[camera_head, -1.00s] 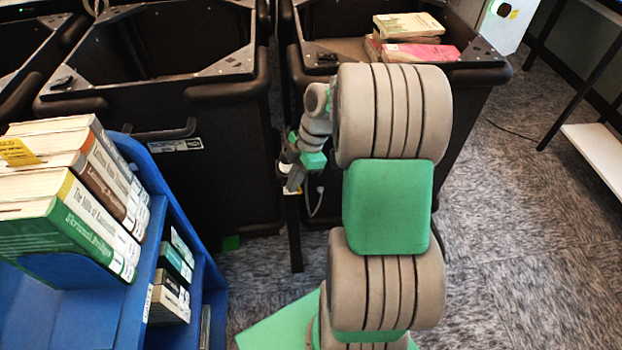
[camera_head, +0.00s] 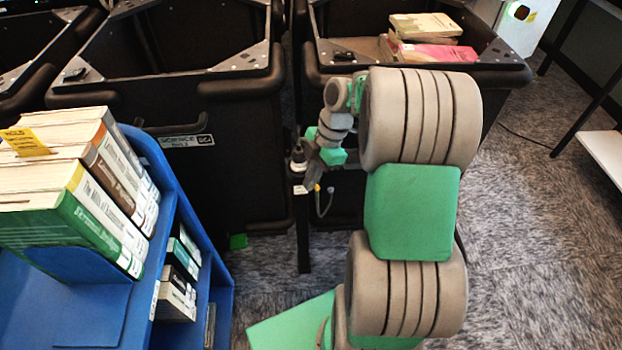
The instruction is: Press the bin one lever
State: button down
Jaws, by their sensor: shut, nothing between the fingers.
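A dark upright post (camera_head: 303,235) stands between two black bins. A small dark and pale piece (camera_head: 298,160), perhaps the lever, sits at its top, and a small white label is below it. My gripper (camera_head: 310,184) is shut and empty, right beside the post top. I cannot tell whether it touches that piece. The right bin (camera_head: 345,68), with several books (camera_head: 425,32) inside, is partly hidden behind my arm. The left bin (camera_head: 200,180) carries a label that reads "Science" and seemingly "Bin 2". No "bin one" label is readable.
A blue cart (camera_head: 172,215) with several books (camera_head: 70,195) fills the lower left. Another bin (camera_head: 35,70) is at the far left. Carpet (camera_head: 540,230) is clear at the right, before a white shelf (camera_head: 605,155).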

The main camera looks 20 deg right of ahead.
notch_tip(320, 180, up, 10)
jog(key=p, duration=0.3)
jog(key=shift+a, duration=0.2)
jog(key=shift+r, duration=0.1)
